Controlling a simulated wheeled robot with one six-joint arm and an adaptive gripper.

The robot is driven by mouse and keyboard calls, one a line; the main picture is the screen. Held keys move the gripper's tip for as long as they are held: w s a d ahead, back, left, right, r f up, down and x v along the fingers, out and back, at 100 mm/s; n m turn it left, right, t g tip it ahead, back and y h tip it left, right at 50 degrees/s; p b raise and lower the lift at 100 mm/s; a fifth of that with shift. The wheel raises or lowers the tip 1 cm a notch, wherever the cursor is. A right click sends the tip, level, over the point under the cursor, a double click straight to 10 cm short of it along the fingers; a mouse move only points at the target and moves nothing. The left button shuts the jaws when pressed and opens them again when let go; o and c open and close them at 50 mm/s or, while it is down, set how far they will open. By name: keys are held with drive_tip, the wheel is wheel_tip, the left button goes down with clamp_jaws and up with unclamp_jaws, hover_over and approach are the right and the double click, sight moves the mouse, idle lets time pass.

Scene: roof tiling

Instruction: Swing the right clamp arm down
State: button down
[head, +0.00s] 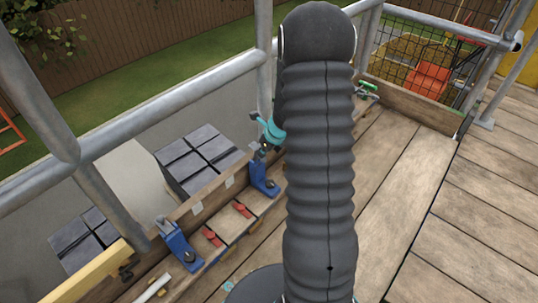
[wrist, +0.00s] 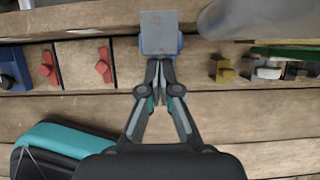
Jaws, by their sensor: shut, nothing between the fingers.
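The right clamp (head: 263,178) is blue and stands on the plank beside the railing, left of my arm in the head view. In the wrist view a flat grey plate (wrist: 160,32) on this clamp faces the camera, with blue showing behind its edges. My gripper (wrist: 160,68) is shut and empty, its tips close below the plate at the clamp. I cannot tell whether they touch it. In the head view, teal parts of my gripper show just above the clamp, partly hidden by my arm. The left clamp (head: 178,243), also blue, shows at the wrist view's left edge (wrist: 12,68).
Red pieces (head: 212,237) lie between the clamps. Metal railing tubes (head: 160,105) run close behind them, with dark tile stacks (head: 198,160) beyond. A yellow block (wrist: 222,68) and green items (wrist: 285,52) lie right of the clamp. The decking (head: 480,220) at right is clear.

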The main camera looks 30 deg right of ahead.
sight(252, 144)
drive_tip(key=shift+w+a+r+p, duration=0.15)
drive_tip(key=shift+w+r+p, duration=0.05)
drive_tip(key=shift+w+p, duration=0.25)
idle(0.5)
drive_tip(key=shift+w+a+r+p, duration=0.2)
drive_tip(key=shift+w+p, duration=0.15)
drive_tip(key=shift+p, duration=0.2)
drive_tip(key=shift+w+a+r+p, duration=0.15)
drive_tip(key=shift+w+p, duration=0.2)
drive_tip(key=shift+p, duration=0.2)
drive_tip(key=shift+w+a+p, duration=0.2)
drive_tip(key=shift+w+p, duration=0.4)
drive_tip(key=shift+w+a+p, duration=0.2)
drive_tip(key=shift+w+p, duration=0.35)
drive_tip(key=shift+w+a+f+p, duration=0.2)
drive_tip(key=shift+w+p, duration=0.1)
drive_tip(key=shift+w, duration=0.15)
drive_tip(key=shift+w+a+f+p, duration=0.1)
drive_tip(key=shift+w+f+p, duration=0.15)
drive_tip(key=shift+w, duration=0.15)
drive_tip(key=shift+w+a+f+p, duration=0.15)
drive_tip(key=shift+w+p, duration=0.15)
drive_tip(key=shift+w, duration=0.15)
drive_tip(key=shift+w+a+f+p, duration=0.2)
drive_tip(key=shift+w+f+p, duration=0.1)
drive_tip(key=shift+w+f, duration=0.35)
drive_tip(key=shift+w, duration=0.1)
drive_tip(key=v, duration=1.2)
